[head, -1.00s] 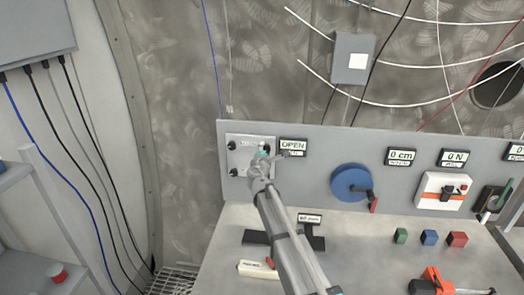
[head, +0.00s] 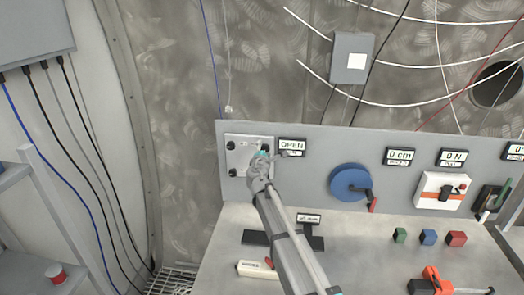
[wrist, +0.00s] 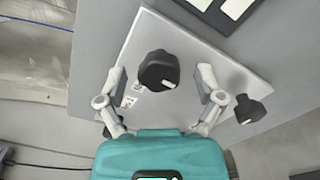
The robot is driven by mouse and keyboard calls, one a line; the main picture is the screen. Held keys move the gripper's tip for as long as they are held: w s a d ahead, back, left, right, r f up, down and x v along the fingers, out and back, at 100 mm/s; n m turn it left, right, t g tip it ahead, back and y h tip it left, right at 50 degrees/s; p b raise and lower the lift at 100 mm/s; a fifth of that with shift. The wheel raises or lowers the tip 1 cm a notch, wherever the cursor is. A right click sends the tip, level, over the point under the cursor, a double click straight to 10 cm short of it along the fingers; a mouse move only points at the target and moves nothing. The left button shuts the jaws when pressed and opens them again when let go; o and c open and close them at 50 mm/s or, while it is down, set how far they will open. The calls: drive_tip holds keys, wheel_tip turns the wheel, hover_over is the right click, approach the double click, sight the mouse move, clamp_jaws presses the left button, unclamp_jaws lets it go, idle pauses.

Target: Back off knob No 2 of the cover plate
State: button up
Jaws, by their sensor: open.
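The cover plate (head: 240,140) is a pale square on the upright panel, with black knobs at its corners. Its two left knobs show in the head view, the upper one (head: 231,146) and the lower one (head: 233,172); my arm covers much of the right side. In the wrist view my gripper (wrist: 160,78) is open, with one finger on each side of a black knob (wrist: 158,70) and gaps left between. A second knob (wrist: 250,109) stands outside the right finger. A dark piece shows partly behind the left finger. I cannot read any knob number.
An OPEN display (head: 292,146) sits just right of the plate. A blue handwheel (head: 350,184) and a white switch box (head: 441,191) are farther right. Green, blue and red blocks (head: 428,237) lie on the bench (head: 365,245).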

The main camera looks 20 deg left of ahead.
drive_tip(key=shift+s, duration=0.1)
drive_tip(key=v, duration=1.1)
drive_tip(key=shift+s+d, duration=0.25)
drive_tip(key=shift+s, duration=0.1)
drive_tip(key=d+f+m+g+h+b, duration=0.1)
drive_tip(key=d+f+m+g+h, duration=0.25)
drive_tip(key=d, duration=0.65)
drive_tip(key=d+f+m+g+h, duration=0.15)
drive_tip(key=d+f+m, duration=0.25)
drive_tip(key=d+m, duration=0.5)
drive_tip(key=d+f+m+g+h+b, duration=0.1)
drive_tip(key=d+f+m+h, duration=0.25)
drive_tip(key=d, duration=0.85)
drive_tip(key=s+d+f+m+g+y+b, duration=0.1)
drive_tip(key=s+d+f+m+g+y, duration=0.1)
drive_tip(key=s+d+f+m+g, duration=0.3)
drive_tip(key=s+d+f+m+g+y+b, duration=0.1)
drive_tip(key=s+d+f+m+g, duration=0.5)
drive_tip(key=s+d, duration=0.6)
drive_tip(key=shift+s+f+g+y, duration=0.3)
drive_tip(key=shift+s+f+y, duration=0.2)
drive_tip(key=shift+s+y, duration=0.25)
